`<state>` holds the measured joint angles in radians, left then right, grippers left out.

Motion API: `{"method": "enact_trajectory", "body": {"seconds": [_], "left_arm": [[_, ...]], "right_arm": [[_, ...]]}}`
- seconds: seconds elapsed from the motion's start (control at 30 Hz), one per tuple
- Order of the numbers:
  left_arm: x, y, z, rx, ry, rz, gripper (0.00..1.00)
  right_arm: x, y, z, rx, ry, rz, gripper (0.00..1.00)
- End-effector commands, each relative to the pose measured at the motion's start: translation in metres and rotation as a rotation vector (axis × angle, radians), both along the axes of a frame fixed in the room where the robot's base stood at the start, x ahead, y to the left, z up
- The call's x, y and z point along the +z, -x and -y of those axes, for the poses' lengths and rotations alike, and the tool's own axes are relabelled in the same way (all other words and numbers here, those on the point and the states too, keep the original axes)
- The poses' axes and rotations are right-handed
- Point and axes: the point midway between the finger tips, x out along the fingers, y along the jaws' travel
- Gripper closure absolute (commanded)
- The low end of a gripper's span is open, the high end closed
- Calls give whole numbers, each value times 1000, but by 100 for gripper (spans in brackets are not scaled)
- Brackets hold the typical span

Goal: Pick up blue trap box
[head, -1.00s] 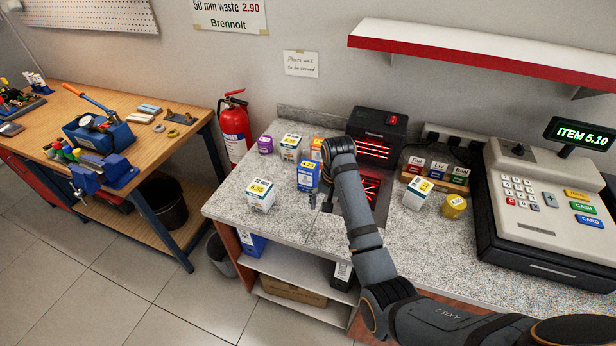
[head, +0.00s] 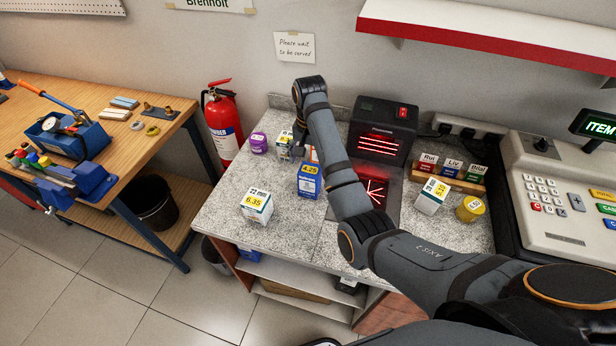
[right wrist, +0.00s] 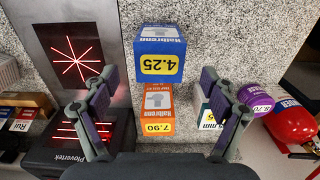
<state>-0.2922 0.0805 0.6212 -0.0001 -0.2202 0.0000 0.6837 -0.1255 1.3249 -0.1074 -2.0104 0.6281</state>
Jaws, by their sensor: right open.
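The blue trap box (head: 308,182) with a yellow 4.25 label stands on the speckled counter, left of the red-lit scanner. It also shows in the right wrist view (right wrist: 160,45), at top centre, just beyond my fingertips. My right gripper (right wrist: 158,76) is open and empty, its fingers spread to either side of an orange box (right wrist: 158,108) marked 7.90. In the head view my right gripper (head: 299,135) is behind the blue box, partly hidden by my wrist. The orange box is mostly hidden there. My left gripper is not in view.
A white box (head: 257,206) marked 6.35 stands left of the blue box, and a purple tin (head: 259,143) behind it. The scanner (head: 383,130) stands to the right. A white box (head: 432,196) and a yellow tin (head: 470,208) are further right. The counter's front is clear.

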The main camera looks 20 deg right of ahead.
Motion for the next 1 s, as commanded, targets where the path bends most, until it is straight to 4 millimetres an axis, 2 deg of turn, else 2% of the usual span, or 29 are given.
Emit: {"method": "enact_trajectory", "body": {"seconds": [0.03,0.1,0.2,0.33,0.5,0.6,0.7,0.8,1.0], "left_arm": [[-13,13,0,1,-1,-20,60],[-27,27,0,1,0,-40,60],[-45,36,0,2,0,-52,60],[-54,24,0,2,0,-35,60],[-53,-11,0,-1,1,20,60],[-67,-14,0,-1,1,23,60],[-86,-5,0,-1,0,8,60],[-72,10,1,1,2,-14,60],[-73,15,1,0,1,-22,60]], "right_arm": [[-13,0,0,0,0,-1,15],[-25,0,0,0,0,-1,15],[-43,0,0,0,0,0,15],[-52,0,0,0,0,0,15],[-54,0,0,0,0,0,15],[-69,0,1,0,0,0,15],[-87,0,1,0,0,0,15],[-93,1,1,0,0,-2,15],[-100,0,1,0,1,1,15]]}}
